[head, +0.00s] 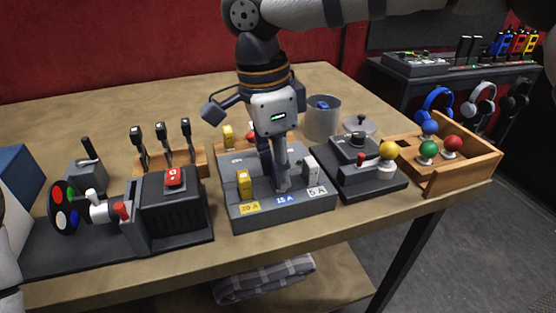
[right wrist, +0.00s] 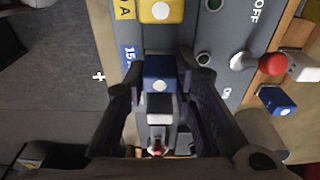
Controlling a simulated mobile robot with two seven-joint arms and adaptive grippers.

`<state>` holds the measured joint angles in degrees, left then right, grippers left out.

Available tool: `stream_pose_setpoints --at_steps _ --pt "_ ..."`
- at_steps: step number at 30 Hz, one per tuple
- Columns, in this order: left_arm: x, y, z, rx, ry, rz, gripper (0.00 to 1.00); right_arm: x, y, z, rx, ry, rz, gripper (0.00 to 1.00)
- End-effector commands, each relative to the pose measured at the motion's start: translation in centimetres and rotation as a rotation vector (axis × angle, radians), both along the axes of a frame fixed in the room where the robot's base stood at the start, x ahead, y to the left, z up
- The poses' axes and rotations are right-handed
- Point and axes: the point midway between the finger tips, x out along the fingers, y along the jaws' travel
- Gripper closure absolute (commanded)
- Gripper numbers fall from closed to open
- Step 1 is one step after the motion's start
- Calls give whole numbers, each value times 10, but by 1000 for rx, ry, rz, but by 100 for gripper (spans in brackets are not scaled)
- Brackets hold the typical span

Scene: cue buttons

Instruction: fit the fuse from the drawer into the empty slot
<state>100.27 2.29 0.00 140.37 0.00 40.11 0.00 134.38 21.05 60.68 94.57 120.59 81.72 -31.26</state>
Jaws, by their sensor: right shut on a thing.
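A grey fuse block (head: 240,215) stands in the middle of the table, with labels 20 A, 15 A and 5 A along its front. A yellow fuse (head: 244,184) stands by the 20 A label and a white fuse (head: 312,170) by the 5 A label. My right gripper (head: 283,183) points down at the 15 A place between them. In the right wrist view it is shut on a blue fuse (right wrist: 158,73) beside the 15 A label. I cannot tell whether the fuse is fully down in the slot. The head view hides it behind the fingers. My left gripper is out of view.
A wooden rack behind the block holds another blue fuse (right wrist: 277,101). A red-knobbed lever (right wrist: 271,64) rises from the block. A grey cup (head: 322,122), a black device (head: 365,180) and a wooden tray (head: 462,180) stand to the right. A red-button box (head: 173,210) is close on the left.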

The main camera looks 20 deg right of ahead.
Motion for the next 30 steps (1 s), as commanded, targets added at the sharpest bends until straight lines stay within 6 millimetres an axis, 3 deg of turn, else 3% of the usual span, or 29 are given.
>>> stream_pose_setpoints --at_steps 10,11,13,14,20,22,30 --pt "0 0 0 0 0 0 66 0 0 -1 1 -1 -1 100" --pt "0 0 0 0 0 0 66 0 0 -1 1 -1 -1 71" --pt "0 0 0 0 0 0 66 0 0 -1 1 -1 -1 55" --pt "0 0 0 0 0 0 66 0 0 0 1 -1 -1 52" --pt "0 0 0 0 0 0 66 0 0 0 1 -1 -1 52" --pt "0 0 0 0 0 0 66 0 0 -1 1 0 -1 46" --pt "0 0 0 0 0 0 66 0 0 0 1 -1 -1 46"
